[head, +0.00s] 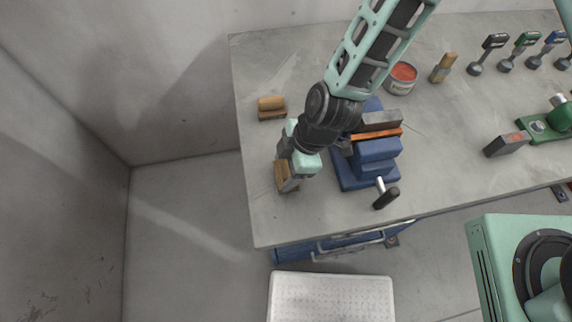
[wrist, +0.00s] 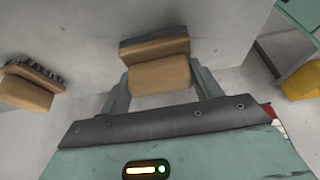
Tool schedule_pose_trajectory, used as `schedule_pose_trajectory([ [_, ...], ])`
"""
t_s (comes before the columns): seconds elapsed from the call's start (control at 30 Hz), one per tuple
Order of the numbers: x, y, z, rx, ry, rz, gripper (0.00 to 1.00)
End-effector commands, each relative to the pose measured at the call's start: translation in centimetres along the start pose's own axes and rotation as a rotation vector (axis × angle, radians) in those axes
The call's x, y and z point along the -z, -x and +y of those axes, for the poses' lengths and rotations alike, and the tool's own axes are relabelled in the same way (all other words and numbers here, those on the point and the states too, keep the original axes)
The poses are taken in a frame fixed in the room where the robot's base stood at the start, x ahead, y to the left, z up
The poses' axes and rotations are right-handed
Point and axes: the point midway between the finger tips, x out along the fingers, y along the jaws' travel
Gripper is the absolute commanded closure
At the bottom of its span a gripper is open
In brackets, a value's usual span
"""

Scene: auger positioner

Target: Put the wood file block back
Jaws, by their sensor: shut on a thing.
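A wooden block with a dark grey strip along one side, which I take for the wood file block (head: 281,174), is at my gripper near the left end of the bench. It also shows in the wrist view (wrist: 160,74), between the two fingers. My gripper (wrist: 160,88) is shut on this block; in the head view my gripper (head: 286,163) and wrist partly cover it. I cannot tell whether the block touches the bench top. A similar wooden block with a dark, bristly edge (head: 271,106) lies apart on the bench; it shows at left in the wrist view (wrist: 28,88).
A blue vise (head: 376,160) with an orange-edged piece in its jaws stands right of my gripper. An orange-topped tin (head: 401,78), a brush (head: 443,67) and a dark block (head: 506,144) are farther right. The bench (head: 262,215) is clear at its front left.

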Motion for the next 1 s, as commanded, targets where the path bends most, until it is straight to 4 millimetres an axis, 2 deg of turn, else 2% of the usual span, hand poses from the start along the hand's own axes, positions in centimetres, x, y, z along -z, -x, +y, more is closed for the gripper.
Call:
schedule_pose_trajectory([
  [0.13,-0.4,-0.9,0.0,0.000,-0.001,0.000,0.58],
  [0.53,-0.6,-1.5,0.0,-0.001,0.001,0.000,0.58],
  [0.57,-0.6,-1.5,0.0,0.000,0.001,0.000,0.34],
  [0.63,-0.6,-1.4,0.0,0.000,0.000,0.000,0.15],
  [1.0,-0.4,-1.0,-0.1,0.001,0.000,0.000,0.15],
])
